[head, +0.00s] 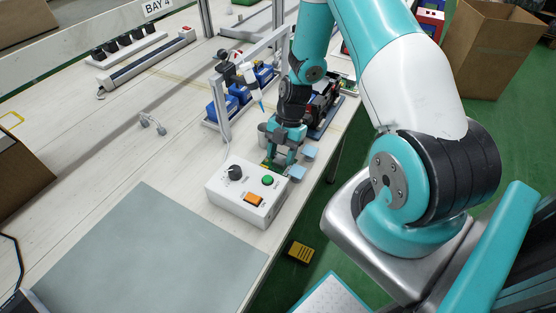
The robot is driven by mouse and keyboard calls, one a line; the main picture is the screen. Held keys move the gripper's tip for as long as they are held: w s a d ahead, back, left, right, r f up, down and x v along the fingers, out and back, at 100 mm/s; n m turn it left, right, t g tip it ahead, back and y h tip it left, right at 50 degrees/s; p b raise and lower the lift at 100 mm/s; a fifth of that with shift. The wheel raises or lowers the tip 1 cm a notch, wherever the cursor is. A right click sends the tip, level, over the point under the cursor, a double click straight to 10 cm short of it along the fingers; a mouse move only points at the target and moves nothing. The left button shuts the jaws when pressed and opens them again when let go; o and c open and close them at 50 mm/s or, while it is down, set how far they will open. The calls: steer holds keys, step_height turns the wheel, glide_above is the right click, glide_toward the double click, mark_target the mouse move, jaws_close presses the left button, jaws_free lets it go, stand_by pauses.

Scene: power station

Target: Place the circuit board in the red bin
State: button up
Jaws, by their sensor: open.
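My gripper (303,162) is open and low over the bench, just behind the white control box, with light blue pads at its fingertips. Nothing shows between the fingers. A small green and yellow edge (268,167) shows beside the gripper, mostly hidden by it and the control box; I cannot tell whether it is the circuit board. Another green piece (346,84) lies farther back at the bench's right edge, partly hidden by my arm. A red container (430,17) shows at the top right, beyond my arm; its inside cannot be made out.
The white control box (247,192) with a knob and buttons stands right before the gripper. A metal frame (222,105) with blue bins (240,93) stands behind to the left. A grey mat (140,255) lies clear in front. A cardboard box (490,48) stands at right.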

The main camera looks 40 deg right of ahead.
steer(key=shift+s+a+f, duration=0.1)
steer(key=shift+a+f, duration=0.15)
steer(key=shift+f, duration=0.45)
steer(key=c, duration=0.9)
steer(key=shift+o, duration=0.2)
steer(key=shift+r, duration=0.1)
